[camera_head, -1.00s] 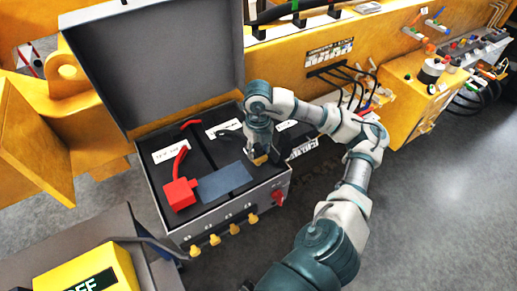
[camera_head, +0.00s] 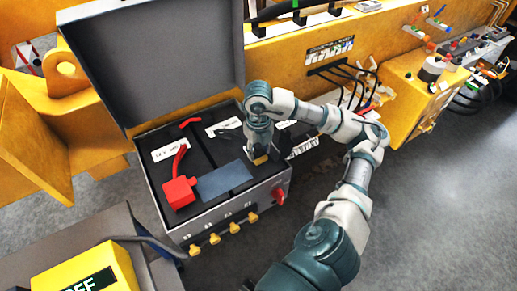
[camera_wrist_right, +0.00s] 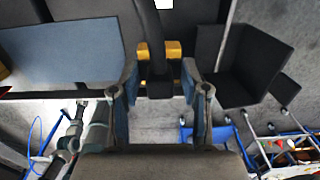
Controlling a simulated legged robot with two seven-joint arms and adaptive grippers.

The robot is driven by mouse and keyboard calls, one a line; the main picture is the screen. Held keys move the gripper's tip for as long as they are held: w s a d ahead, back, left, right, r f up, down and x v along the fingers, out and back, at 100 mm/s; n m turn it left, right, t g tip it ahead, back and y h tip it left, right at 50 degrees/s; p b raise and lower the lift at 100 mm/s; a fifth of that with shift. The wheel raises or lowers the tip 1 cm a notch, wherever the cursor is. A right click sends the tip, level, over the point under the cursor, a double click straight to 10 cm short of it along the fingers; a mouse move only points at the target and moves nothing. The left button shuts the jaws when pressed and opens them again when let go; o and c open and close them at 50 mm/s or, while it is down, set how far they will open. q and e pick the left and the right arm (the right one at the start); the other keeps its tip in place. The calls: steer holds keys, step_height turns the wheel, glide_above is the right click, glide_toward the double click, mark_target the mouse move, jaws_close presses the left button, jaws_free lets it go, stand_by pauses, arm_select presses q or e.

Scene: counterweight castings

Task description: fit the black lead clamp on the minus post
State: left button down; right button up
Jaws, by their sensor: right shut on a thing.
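My right gripper (camera_head: 260,158) is low over the right side of the open grey battery box (camera_head: 226,207). In the right wrist view, its fingers (camera_wrist_right: 160,85) are shut on a black block, the black lead clamp (camera_wrist_right: 159,89), which has yellow pieces at its far end. A black lead (camera_wrist_right: 150,22) runs away from the clamp; part of it shows in the head view (camera_head: 228,134). The minus post cannot be made out; the gripper and clamp cover that area. A red clamp cover (camera_head: 179,193) with a red lead sits on the left side. My left gripper is not in view.
A blue-grey plate (camera_head: 225,180) lies between the red cover and my gripper. The raised lid (camera_head: 155,60) stands behind. A red handle (camera_head: 278,196) and several yellow knobs (camera_head: 233,228) are on the box front. A yellow unit (camera_head: 85,270) stands front left.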

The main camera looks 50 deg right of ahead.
mark_target(259, 147)
steer(key=shift+f+b, duration=0.75)
steer(key=shift+f, duration=0.25)
steer(key=o, duration=1.3)
steer(key=shift+o, duration=0.2)
steer(key=shift+r, duration=3.7)
